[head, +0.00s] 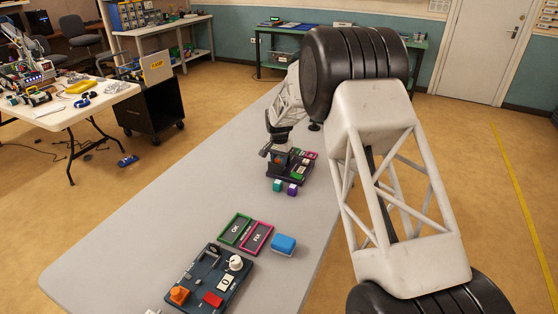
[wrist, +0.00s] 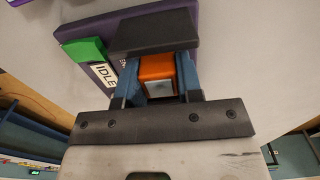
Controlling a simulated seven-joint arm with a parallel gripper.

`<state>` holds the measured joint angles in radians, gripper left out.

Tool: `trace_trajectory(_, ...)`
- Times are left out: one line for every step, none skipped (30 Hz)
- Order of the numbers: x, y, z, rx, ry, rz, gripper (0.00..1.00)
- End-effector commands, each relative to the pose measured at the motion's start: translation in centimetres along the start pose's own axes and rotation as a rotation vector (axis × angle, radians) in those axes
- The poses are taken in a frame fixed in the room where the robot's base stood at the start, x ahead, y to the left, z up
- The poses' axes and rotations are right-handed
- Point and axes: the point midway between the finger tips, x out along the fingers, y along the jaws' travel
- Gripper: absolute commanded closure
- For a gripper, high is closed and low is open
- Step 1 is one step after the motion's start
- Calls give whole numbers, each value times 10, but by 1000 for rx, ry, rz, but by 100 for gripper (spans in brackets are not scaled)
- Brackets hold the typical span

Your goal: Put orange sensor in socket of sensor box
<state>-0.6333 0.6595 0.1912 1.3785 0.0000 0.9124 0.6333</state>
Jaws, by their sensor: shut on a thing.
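The sensor box (head: 304,177) stands at the far part of the long grey table in the head view. In the wrist view the sensor box (wrist: 73,27) shows a purple edge, a green part, an IDLE label and a raised dark block (wrist: 150,33). My gripper (wrist: 159,76) is shut on the orange sensor (wrist: 156,68), a small orange block with a pale face. The sensor is right up against the dark block. Its far end and the socket are hidden, so I cannot tell whether it is inserted. In the head view my gripper (head: 277,158) is over the box's left side.
Nearer are a green OK tray (head: 235,229), a pink FIX tray (head: 257,237), a blue block (head: 284,244) and a dark control panel (head: 208,282). The table's left side is clear.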

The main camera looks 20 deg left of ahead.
Motion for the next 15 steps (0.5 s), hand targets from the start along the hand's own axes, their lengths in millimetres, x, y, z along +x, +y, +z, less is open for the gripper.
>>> trace_trajectory(0, 0, 0, 0, 0, 0, 90)
trace_trajectory(0, 0, 0, 0, 0, 0, 90)
trace_trajectory(0, 0, 0, 0, 0, 0, 90)
trace_trajectory(0, 0, 0, 0, 0, 0, 90)
trace_trajectory(1, 0, 0, 0, 0, 0, 90)
trace_trajectory(1, 0, 0, 0, 0, 0, 90)
trace_trajectory(1, 0, 0, 0, 0, 0, 90)
trace_trajectory(2, 0, 0, 0, 0, 0, 90)
trace_trajectory(2, 0, 0, 0, 0, 0, 90)
trace_trajectory(3, 0, 0, 0, 0, 0, 90)
trace_trajectory(4, 0, 0, 0, 0, 0, 90)
trace_trajectory(5, 0, 0, 0, 0, 0, 90)
trace_trajectory(5, 0, 0, 0, 0, 0, 90)
trace_trajectory(6, 0, 0, 0, 0, 0, 90)
trace_trajectory(7, 0, 0, 0, 0, 0, 90)
